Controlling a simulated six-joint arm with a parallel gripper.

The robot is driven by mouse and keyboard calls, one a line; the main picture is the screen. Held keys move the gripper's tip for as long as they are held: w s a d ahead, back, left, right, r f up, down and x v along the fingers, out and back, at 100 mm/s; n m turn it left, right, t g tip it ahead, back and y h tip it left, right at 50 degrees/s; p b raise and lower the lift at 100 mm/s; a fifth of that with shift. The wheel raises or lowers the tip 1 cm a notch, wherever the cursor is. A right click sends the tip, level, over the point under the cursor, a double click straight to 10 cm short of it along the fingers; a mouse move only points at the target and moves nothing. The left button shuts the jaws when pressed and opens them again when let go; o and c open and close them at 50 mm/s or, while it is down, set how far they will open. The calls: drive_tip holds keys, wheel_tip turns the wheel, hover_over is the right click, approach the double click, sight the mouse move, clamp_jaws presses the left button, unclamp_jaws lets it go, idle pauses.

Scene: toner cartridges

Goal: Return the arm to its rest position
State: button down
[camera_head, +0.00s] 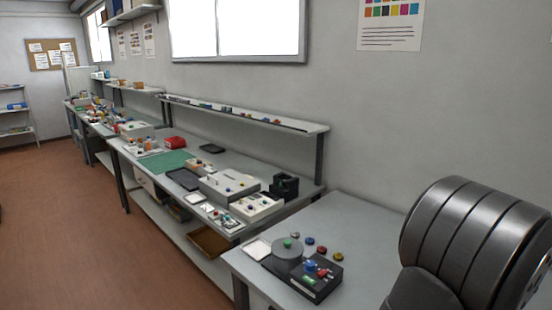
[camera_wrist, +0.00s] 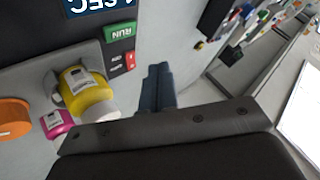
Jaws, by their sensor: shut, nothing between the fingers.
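My gripper (camera_wrist: 157,88) shows in the wrist view as a pair of dark blue-grey fingers beyond a dark plate with screws. The fingers are shut together with nothing between them. They point at a pale grey surface and are apart from the yellow bottle to their left. In the head view my thick dark grey ribbed arm link (camera_head: 475,240) fills the lower right. My gripper is out of that view.
In the head view a black device (camera_head: 318,285) sits on the near bench (camera_head: 350,220).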

wheel_tip(320, 180, down, 2)
drive_tip(key=shift+w+r, duration=0.1)
drive_tip(key=shift+r, duration=0.7)
drive_tip(key=shift+a+f, duration=0.15)
drive_tip(key=shift+f, duration=0.15)
drive_tip(key=shift+d+f, duration=0.25)
drive_tip(key=shift+f, duration=0.55)
wheel_tip(320, 180, up, 14)
drive_tip(key=n+g+h, duration=0.3)
drive_tip(key=n+g, duration=0.5)
drive_tip(key=n, duration=0.5)
drive_tip(key=shift+w+a+f+n+g, duration=0.2)
drive_tip(key=shift+w+a+n+g, duration=0.1)
drive_tip(key=shift+w+n, duration=0.1)
